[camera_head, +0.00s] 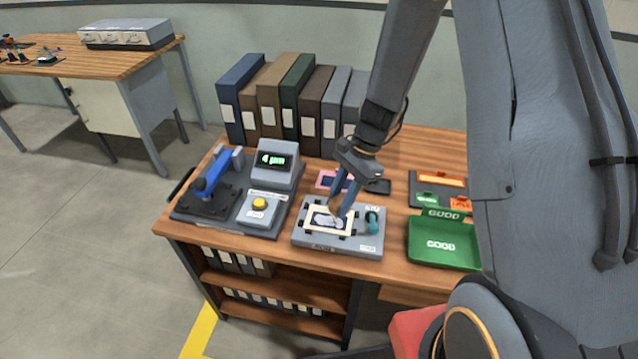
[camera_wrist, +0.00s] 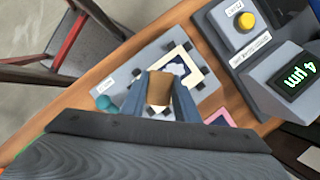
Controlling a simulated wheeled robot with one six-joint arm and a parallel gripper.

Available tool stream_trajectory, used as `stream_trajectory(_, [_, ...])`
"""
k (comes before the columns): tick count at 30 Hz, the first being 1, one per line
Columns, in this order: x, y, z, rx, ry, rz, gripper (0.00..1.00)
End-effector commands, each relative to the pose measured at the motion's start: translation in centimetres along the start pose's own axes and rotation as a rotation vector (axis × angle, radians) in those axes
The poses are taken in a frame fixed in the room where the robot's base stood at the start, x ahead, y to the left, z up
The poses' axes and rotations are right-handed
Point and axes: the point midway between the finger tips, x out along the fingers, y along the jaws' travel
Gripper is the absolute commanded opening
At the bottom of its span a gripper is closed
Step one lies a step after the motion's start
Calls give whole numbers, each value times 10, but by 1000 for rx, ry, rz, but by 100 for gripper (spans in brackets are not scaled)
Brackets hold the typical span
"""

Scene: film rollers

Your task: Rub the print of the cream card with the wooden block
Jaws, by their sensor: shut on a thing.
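The cream card (camera_head: 312,233) lies on a grey plate fixture (camera_head: 342,247) with black clips around it; its dark and grey print shows partly. My gripper (camera_head: 341,200) is shut on the wooden block (camera_head: 335,209), a small brown piece pointing down at the card. In the wrist view the block (camera_wrist: 160,86) sits between the two blue-grey fingers and hides part of the card (camera_wrist: 196,72). The block's lower end overlaps the print in the head view; I cannot tell if it touches.
A teal-knobbed tool (camera_head: 372,219) sits on the fixture's right side. A pink-edged card (camera_head: 323,181) and a black flat item (camera_head: 378,187) lie behind. A gauge reading 4 µm (camera_head: 277,163) stands left, a green GOOD tray (camera_head: 443,262) right. Binders (camera_head: 269,101) line the back.

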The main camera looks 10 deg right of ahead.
Motion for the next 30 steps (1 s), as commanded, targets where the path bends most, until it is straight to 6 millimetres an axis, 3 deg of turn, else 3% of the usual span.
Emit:
stream_trajectory(18, [-35, 0, 14, 2, 0, -2, 7])
stream_trajectory(30, [-37, 0, 14, 2, 0, -1, 7])
